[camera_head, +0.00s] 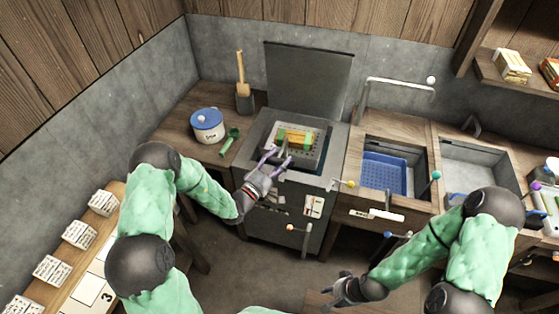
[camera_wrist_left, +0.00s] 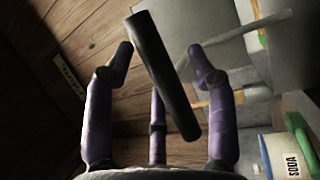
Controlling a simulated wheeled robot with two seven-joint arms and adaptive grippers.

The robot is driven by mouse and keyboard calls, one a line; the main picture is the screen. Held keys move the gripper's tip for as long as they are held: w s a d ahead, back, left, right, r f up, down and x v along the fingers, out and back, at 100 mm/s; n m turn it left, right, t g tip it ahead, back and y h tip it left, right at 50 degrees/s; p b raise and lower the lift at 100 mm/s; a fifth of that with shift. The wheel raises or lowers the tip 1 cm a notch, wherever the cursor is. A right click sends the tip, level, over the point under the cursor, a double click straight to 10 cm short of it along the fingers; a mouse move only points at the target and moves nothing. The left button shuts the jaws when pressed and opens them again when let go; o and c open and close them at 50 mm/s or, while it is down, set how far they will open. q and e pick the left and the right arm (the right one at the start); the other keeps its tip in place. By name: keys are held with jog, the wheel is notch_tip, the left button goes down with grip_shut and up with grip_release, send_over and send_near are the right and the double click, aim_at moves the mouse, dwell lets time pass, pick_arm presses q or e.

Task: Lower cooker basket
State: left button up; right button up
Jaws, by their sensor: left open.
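The cooker (camera_head: 297,195) is a dark grey box in the middle of the head view, with its lid (camera_head: 308,75) raised behind it. The perforated grey cooker basket (camera_head: 318,158) shows in its top opening and holds an orange-yellow and green item (camera_head: 294,138). My left gripper (camera_head: 275,157) is open at the basket's front left, its purple fingers apart. In the left wrist view a dark bar (camera_wrist_left: 163,75) lies between the spread fingers; it looks like a handle, and contact is unclear. My right gripper (camera_head: 338,287) seems open and empty, low in front of the counter.
A blue-lidded soda pot (camera_head: 207,125) and a green spoon (camera_head: 230,141) are on the counter left of the cooker. A blue basket (camera_head: 383,173) sits in the basin to the right. Small knobbed levers (camera_head: 350,184) stick out along the front.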

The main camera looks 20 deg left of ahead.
pick_arm(q)
jog(key=shift+w, duration=0.1)
grip_shut()
notch_tip(320, 180, down, 17)
jog(key=b, duration=1.1)
jog(key=shift+f, duration=0.1)
jog(key=shift+d+f, duration=0.1)
jog(key=shift+f, duration=0.1)
grip_release()
jog(key=shift+f, duration=0.1)
